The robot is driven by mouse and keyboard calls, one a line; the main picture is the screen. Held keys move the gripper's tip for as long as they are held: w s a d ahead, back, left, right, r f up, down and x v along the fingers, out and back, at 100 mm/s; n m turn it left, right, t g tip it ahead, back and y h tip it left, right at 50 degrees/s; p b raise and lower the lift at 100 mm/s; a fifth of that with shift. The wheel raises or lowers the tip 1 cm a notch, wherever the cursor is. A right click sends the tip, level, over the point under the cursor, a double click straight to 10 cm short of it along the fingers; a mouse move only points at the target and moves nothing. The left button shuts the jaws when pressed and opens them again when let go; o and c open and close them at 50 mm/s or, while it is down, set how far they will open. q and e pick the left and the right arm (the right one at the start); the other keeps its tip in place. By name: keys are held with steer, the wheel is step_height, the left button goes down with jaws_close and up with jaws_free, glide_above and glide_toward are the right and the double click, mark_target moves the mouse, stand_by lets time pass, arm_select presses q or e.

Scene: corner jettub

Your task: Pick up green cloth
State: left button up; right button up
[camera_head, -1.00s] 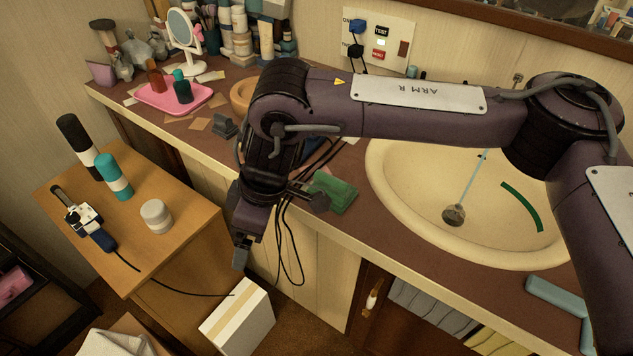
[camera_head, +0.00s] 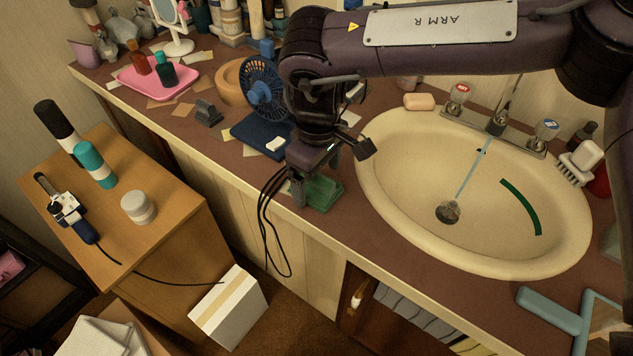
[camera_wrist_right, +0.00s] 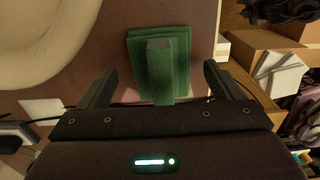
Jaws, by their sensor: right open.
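The green cloth (camera_head: 323,194) is folded into a small stack on the brown countertop, near its front edge and left of the sink. In the right wrist view the cloth (camera_wrist_right: 181,75) shows as a flat green stack with a narrower raised block on top. My right gripper (camera_head: 316,178) is directly above the cloth, pointing down, and partly hides it in the head view. In the right wrist view the fingers of my right gripper (camera_wrist_right: 161,83) are apart, one on each side of the raised block, with nothing held. My left gripper is not in view.
The cream sink (camera_head: 400,200) lies to the right. A blue fan (camera_head: 264,85) and a dark blue cloth (camera_head: 262,136) are to the left. Black cables (camera_head: 268,225) hang over the counter edge below my gripper. A wooden cabinet (camera_head: 175,225) stands in front at left.

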mark_target(317, 176)
steer(key=shift+s+a+f, duration=0.1)
steer(key=shift+f, duration=0.25)
steer(key=c, duration=1.1)
steer(key=shift+o, duration=0.2)
